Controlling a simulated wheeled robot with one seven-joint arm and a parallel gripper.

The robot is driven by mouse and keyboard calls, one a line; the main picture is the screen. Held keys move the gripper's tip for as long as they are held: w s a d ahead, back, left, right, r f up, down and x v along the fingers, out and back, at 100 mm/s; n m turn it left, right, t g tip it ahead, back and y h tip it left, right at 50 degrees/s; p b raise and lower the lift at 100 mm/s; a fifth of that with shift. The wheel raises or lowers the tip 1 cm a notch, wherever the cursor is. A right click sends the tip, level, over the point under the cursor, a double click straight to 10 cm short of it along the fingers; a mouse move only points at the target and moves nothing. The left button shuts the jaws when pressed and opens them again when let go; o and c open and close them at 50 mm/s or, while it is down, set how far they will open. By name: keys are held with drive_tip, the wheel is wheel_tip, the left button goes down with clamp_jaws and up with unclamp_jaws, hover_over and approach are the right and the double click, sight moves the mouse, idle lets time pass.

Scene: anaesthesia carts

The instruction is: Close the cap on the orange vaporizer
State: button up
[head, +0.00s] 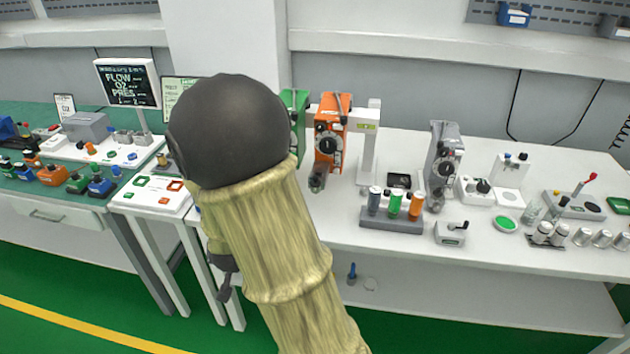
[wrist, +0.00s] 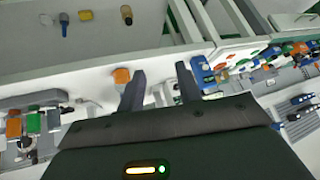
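The orange vaporizer (head: 330,138) stands upright on the white bench in the head view, just right of my raised arm. It has a dark round dial and a small grey filler part (head: 318,180) at its lower left; whether the cap there is open I cannot tell. My gripper (wrist: 160,88) shows in the wrist view with two dark fingers apart and nothing clearly held between them. A small orange piece (wrist: 121,76) shows beside the left finger; I cannot tell if it belongs to the vaporizer. In the head view my arm hides the fingertips.
A green vaporizer (head: 297,105) stands left of the orange one, partly hidden by my arm. A grey vaporizer (head: 442,160) stands further right. A bottle rack (head: 390,222) and a small grey box (head: 451,233) sit near the bench's front edge. A monitor (head: 127,82) stands at the left.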

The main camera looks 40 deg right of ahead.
sight(314, 182)
drive_tip(key=d+r+m+h, duration=0.2)
drive_tip(key=d+m+h, duration=0.4)
drive_tip(key=d+h, duration=0.7)
drive_tip(key=shift+s+d+r+t+h, duration=0.2)
drive_tip(key=shift+s+d+t+h, duration=0.1)
drive_tip(key=shift+d, duration=0.1)
drive_tip(key=shift+w+d, duration=0.1)
drive_tip(key=p+x, duration=0.4)
drive_tip(key=x, duration=1.3)
drive_tip(key=shift+w, duration=0.15)
clamp_jaws()
